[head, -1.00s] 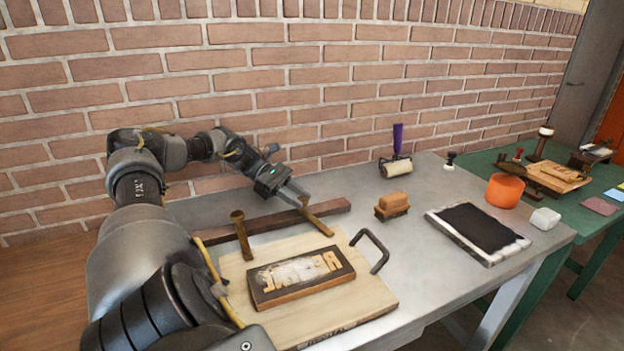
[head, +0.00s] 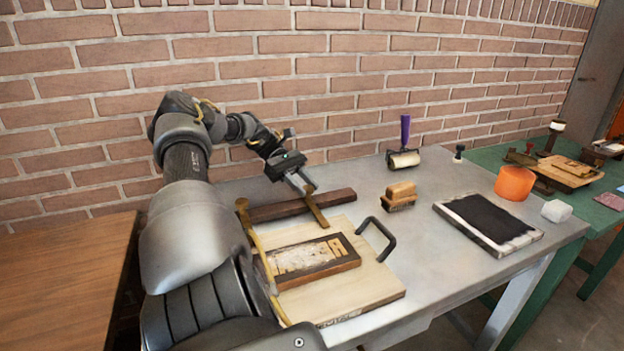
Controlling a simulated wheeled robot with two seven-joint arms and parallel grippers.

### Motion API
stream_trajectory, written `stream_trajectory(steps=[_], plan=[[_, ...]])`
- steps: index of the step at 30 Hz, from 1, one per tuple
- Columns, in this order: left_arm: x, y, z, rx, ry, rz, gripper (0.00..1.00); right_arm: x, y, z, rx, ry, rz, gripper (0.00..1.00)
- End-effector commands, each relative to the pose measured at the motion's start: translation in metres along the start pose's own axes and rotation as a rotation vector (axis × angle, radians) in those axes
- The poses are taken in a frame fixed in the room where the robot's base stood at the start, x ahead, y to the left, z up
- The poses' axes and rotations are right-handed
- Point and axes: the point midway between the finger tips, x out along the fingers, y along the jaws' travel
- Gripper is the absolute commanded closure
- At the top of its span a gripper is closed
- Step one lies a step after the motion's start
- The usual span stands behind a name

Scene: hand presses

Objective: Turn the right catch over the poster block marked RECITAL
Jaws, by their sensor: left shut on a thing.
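The poster block (head: 318,263), dark-edged with a pale, worn face, lies on the wooden press board (head: 362,290); its lettering is not readable now. The right catch (head: 318,216), a narrow brass bar, stands at the board's far side. Its near end points at the block's far edge; I cannot tell whether it overlaps the block. My left gripper (head: 302,186) is shut on the catch's far, knobbed end. The left catch (head: 244,215) is at the board's far left, partly hidden by my left arm. The arm also hides the board's left part. My right gripper is not in view.
A dark wooden bar (head: 270,210) lies behind the board. A black handle (head: 383,238) rises at its right side. Farther right are a tan brush-like block (head: 400,196), a purple-handled roller (head: 404,158), an ink slab (head: 488,220) and an orange pot (head: 514,184). Bare metal table lies between.

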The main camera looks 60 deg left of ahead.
Motion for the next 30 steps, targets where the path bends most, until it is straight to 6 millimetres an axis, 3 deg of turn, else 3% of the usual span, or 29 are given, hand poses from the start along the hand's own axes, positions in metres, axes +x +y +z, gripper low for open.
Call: stream_trajectory(steps=[17,18,21,22,30], plan=[[-0.0049,-0.0042,-0.0008,0.005,0.002,-0.007,1.00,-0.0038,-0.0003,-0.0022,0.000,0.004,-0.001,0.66],[-0.0049,-0.0041,-0.0007,0.005,0.002,-0.007,0.65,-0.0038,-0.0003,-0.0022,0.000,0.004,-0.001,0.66],[-0.0048,-0.0039,-0.0006,0.005,0.002,-0.007,0.52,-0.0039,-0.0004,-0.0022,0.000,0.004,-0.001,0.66],[-0.0047,-0.0038,-0.0006,0.005,0.002,-0.007,0.48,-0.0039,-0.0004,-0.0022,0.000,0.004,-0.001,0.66],[-0.0044,-0.0032,-0.0001,0.005,0.002,-0.008,0.48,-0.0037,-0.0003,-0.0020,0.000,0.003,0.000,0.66]])
